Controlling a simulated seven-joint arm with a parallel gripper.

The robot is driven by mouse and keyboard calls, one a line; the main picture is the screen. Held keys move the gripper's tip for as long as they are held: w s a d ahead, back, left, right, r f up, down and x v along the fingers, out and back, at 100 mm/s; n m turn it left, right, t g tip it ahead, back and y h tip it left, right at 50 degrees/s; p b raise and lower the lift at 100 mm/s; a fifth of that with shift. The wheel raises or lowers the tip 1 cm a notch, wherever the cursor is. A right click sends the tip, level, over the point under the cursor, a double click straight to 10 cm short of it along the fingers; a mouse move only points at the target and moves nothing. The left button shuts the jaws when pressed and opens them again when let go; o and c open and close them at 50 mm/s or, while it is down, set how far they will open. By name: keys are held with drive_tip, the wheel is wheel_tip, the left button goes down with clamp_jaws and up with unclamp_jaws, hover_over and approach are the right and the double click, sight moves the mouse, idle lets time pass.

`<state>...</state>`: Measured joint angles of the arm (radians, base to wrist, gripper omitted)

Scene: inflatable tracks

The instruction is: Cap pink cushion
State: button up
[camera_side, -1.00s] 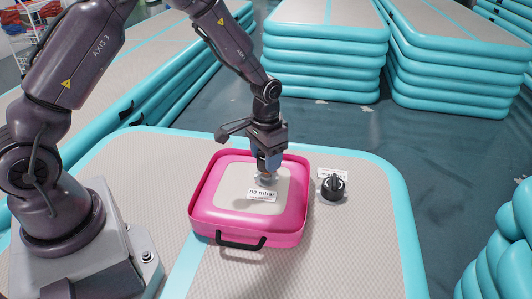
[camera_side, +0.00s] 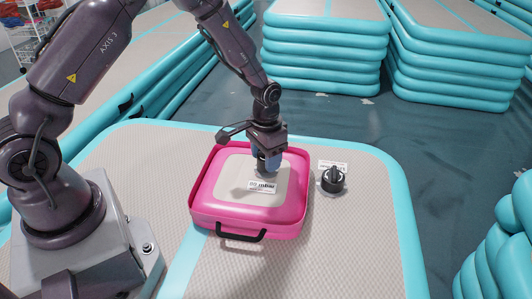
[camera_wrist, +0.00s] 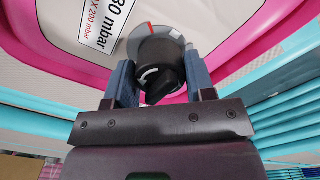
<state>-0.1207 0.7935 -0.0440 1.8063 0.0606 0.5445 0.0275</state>
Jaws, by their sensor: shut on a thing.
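The pink cushion (camera_side: 285,205) lies flat on the mat, with a grey-beige top panel, a white pressure label (camera_side: 262,186) and a black front handle (camera_side: 241,235). My gripper (camera_side: 267,168) points down at the panel's far right part. In the wrist view, my gripper's blue fingers (camera_wrist: 160,85) are shut on a black cap (camera_wrist: 158,52) with a white arrow. Around the cap's far side shows a grey ring (camera_wrist: 138,40) with a red mark on the cushion's panel. The cap is at this ring; whether it is fully seated cannot be told.
A second black knob (camera_side: 333,179) on a pale base stands right of the cushion, with a label (camera_side: 332,165) behind it. Stacked turquoise-edged mats (camera_side: 322,55) stand at the back. The mat's front right is clear.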

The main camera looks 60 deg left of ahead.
drive_tip(key=shift+f, duration=0.35)
drive_tip(key=n, duration=0.5)
drive_tip(key=shift+n, duration=1)
drive_tip(key=n, duration=0.3)
drive_tip(key=shift+n, duration=0.3)
